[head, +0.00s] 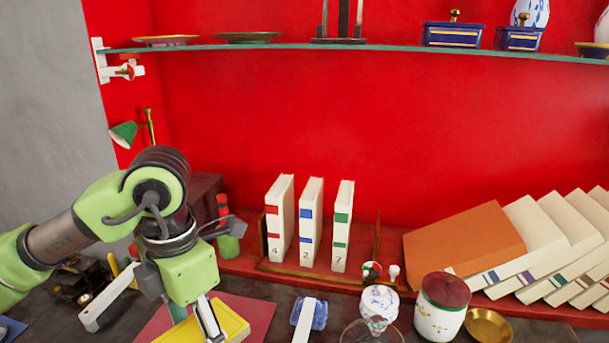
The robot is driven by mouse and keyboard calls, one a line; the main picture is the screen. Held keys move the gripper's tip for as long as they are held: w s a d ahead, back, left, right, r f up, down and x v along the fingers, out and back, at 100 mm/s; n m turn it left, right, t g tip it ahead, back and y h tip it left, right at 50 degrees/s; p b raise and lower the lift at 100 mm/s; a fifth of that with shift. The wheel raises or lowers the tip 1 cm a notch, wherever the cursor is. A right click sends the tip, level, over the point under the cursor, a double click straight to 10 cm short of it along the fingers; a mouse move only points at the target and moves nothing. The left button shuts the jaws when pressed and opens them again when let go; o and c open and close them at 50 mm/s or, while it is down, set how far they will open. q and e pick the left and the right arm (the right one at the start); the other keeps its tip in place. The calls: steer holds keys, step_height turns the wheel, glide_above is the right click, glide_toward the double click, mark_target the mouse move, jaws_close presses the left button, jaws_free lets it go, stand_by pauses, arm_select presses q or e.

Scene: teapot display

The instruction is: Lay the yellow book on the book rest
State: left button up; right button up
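The yellow book (232,322) lies flat at the bottom of the head view, over a dark pink sheet (262,308). My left gripper (208,322) points down over the book and hides part of it. A pale finger seems to be at or on the book's top. I cannot tell whether the fingers are closed on the book. A low wooden rack (262,240) on the red ledge holds three upright white books (311,222) marked 4, 2 and 7. I cannot tell for sure whether this is the book rest. My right gripper is not in view.
An orange book (465,247) and several white books (545,235) lean at the right. A floral jar (440,308), a lidded porcelain pot (380,305) and a brass dish (489,325) stand at the front right. A glass shelf (390,48) crosses above.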

mark_target(197, 342)
arm_select(q)
steer(key=m, duration=0.2)
steer(key=f+m, duration=0.1)
steer(key=m, duration=0.1)
steer(key=f+m, duration=0.1)
steer(key=m, duration=0.1)
steer(key=shift+s+m, duration=0.25)
steer(key=shift+m, duration=0.15)
steer(key=m, duration=0.1)
steer(key=f+m, duration=0.1)
steer(key=m, duration=0.2)
steer(key=shift+s+d+f+m+p, duration=0.1)
steer(key=shift+s+f+m+p, duration=0.15)
steer(key=shift+m+p, duration=0.05)
steer(key=m, duration=0.1)
steer(key=f+m, duration=0.1)
steer(key=m, duration=0.1)
steer(key=shift+s, duration=0.2)
steer(key=f+m, duration=0.1)
steer(key=m, duration=0.4)
steer(key=s+f+m, duration=0.1)
steer(key=m, duration=0.4)
steer(key=s+f+m, duration=0.1)
steer(key=f+m, duration=0.1)
steer(key=m, duration=0.2)
steer(key=shift+s+d+m+p, duration=0.1)
steer(key=shift+s+m+p, duration=0.1)
steer(key=shift+m+p, duration=0.2)
steer(key=shift+s+d+f, duration=0.1)
